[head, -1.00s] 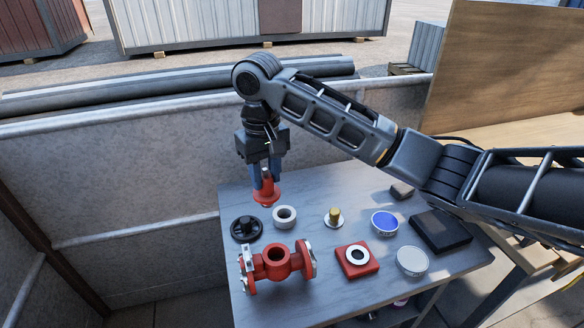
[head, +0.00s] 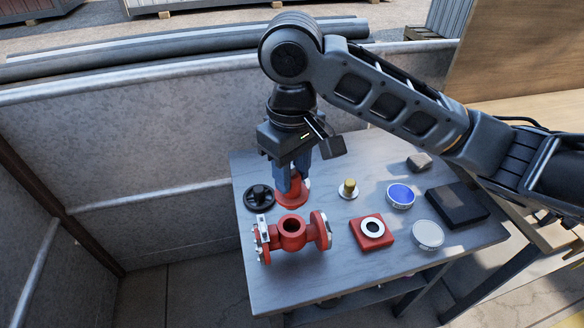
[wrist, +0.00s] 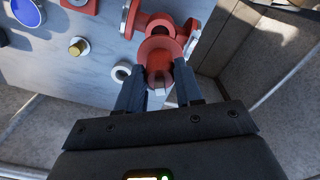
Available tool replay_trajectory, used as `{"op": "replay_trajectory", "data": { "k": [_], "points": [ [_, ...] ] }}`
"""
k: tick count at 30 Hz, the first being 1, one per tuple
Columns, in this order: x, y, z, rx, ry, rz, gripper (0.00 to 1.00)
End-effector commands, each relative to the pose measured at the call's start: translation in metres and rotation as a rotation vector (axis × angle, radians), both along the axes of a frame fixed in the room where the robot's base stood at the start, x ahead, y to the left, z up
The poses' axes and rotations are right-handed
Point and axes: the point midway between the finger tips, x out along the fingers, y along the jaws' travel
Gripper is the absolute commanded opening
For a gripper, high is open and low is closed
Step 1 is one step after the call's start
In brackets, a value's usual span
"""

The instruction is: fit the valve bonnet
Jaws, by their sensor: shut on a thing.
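The red flanged bonnet (head: 291,198) is clamped between the blue fingers of my gripper (head: 290,178). In the wrist view the bonnet (wrist: 159,50) shows between the fingertips (wrist: 157,85), with a pale squared stem end toward the palm. The red valve body (head: 292,236) lies on the grey table, its round top opening visible and a flange at each end. The bonnet is just behind the body in the head view and overlaps it in the wrist view (wrist: 154,20). The bonnet is apart from the opening; its exact height is unclear.
A black handwheel (head: 259,198) lies left of the bonnet. A white ring (wrist: 121,71) is partly hidden by my gripper. A brass-topped part (head: 348,189), blue dial (head: 400,195), red block with white ring (head: 371,232), grey disc (head: 428,235) and black slab (head: 457,205) stand right.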

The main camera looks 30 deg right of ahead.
Motion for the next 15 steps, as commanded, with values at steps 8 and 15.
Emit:
{"op": "replay_trajectory", "data": {
  "k": [8, 15],
  "points": [
    [0.000, 0.000, -0.016, 0.001, 0.001, 0.000, 0.00],
    [0.000, 0.000, -0.037, 0.000, 0.001, 0.000, 0.00]
  ]
}}
